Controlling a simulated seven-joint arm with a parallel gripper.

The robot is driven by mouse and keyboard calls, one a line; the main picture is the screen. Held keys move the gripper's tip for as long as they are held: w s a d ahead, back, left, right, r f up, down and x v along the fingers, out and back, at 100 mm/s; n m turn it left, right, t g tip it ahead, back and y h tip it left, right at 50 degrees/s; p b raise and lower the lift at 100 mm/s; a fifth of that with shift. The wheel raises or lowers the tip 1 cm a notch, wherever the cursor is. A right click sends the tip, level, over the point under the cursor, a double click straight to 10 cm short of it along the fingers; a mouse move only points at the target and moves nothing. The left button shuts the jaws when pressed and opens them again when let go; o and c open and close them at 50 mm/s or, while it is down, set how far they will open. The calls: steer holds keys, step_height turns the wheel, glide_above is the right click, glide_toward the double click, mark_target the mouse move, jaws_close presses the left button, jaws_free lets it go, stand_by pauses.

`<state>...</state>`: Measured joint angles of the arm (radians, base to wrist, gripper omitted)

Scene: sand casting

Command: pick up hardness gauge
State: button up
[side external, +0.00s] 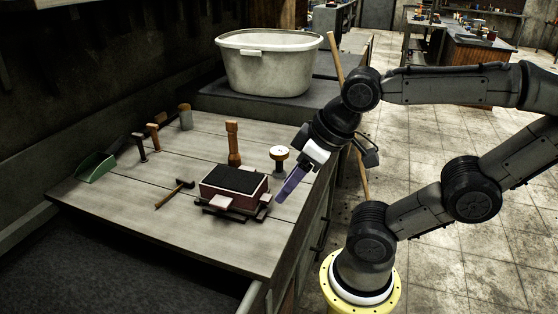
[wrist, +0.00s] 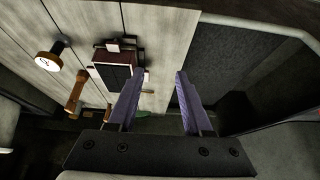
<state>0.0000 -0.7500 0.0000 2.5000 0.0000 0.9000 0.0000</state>
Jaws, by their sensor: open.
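The hardness gauge appears to be the small round piece with a white face and a dark stem (side external: 279,154), near the right edge of the wooden bench. It also shows at the upper left of the wrist view (wrist: 48,62), with a dark mark on its pale face. My gripper (side external: 288,187) has purple fingers and hangs tilted over the bench's right edge, close to the gauge in the side view. In the wrist view my gripper (wrist: 160,76) is open and empty, with its fingers well apart. The gauge lies left of both fingers and not between them.
A red-brown moulding box with a black top (side external: 234,184) stands on the bench (side external: 110,207). A wooden rammer (side external: 233,143), a hammer (side external: 174,194), a green scoop (side external: 96,166) and other handled tools stand or lie around it. A large pale tub (side external: 268,66) is behind.

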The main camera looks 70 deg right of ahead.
steer(key=o, duration=0.8)
steer(key=shift+c, duration=0.2)
steer(key=w+d+r+m+g, duration=0.1)
steer(key=w+d+r+m, duration=0.1)
steer(key=w+r+m, duration=0.35)
steer(key=m+g, duration=0.5)
steer(key=m, duration=0.5)
glide_above(279, 150)
step_height(279, 150, down, 5)
step_height(279, 150, down, 14)
steer(key=shift+r, duration=0.15)
